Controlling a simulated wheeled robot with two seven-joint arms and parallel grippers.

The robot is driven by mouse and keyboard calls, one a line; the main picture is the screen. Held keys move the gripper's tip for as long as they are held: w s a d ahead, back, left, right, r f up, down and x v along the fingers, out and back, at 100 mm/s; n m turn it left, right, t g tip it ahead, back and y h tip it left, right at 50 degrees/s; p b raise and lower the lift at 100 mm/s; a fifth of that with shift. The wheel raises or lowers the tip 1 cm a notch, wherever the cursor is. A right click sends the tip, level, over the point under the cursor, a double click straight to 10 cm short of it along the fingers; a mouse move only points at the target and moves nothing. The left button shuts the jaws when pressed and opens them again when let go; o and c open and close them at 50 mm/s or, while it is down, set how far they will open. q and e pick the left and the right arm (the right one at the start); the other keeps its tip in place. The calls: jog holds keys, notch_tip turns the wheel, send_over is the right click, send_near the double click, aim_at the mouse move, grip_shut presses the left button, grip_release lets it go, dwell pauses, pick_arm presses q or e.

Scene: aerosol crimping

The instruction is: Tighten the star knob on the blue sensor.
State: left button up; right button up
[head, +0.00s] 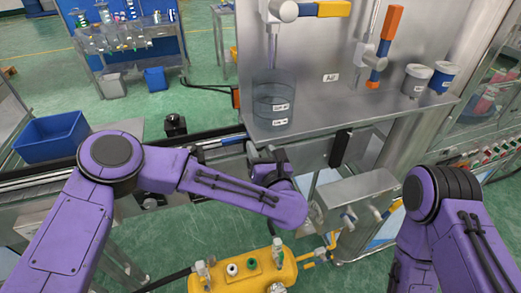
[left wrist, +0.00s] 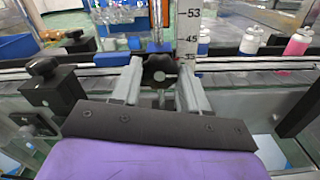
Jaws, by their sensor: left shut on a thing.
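My left gripper (head: 266,156) is at the conveyor rail near the middle of the head view, partly hidden by its own forearm. In the left wrist view its two grey fingers (left wrist: 160,82) are closed on a dark lobed star knob (left wrist: 160,66). A small blue part (left wrist: 158,47), which looks like the blue sensor, shows just behind the knob; most of it is hidden. In the head view I cannot make out the knob clearly. My right arm is at the right edge; its gripper is out of the picture.
A conveyor rail (left wrist: 240,72) runs across behind the knob. A white ruler (left wrist: 188,25) stands upright just right of it. Another black knob (left wrist: 42,67) on a block is at the left. A glass cylinder (head: 273,100) stands on the metal shelf; a yellow tank (head: 253,270) is below.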

pick_arm(q)
jog(key=m+b, duration=0.1)
jog(key=m, duration=0.7)
jog(key=shift+d, duration=0.1)
jog(key=m, duration=0.4)
jog(key=shift+m, duration=0.3)
jog(key=m, duration=0.4)
jog(key=shift+f+m+p, duration=0.1)
jog(key=shift+m+p, duration=0.2)
jog(key=shift+p, duration=0.1)
jog(key=shift+m, duration=0.3)
jog(key=o, duration=1.1)
jog(key=shift+c, duration=0.2)
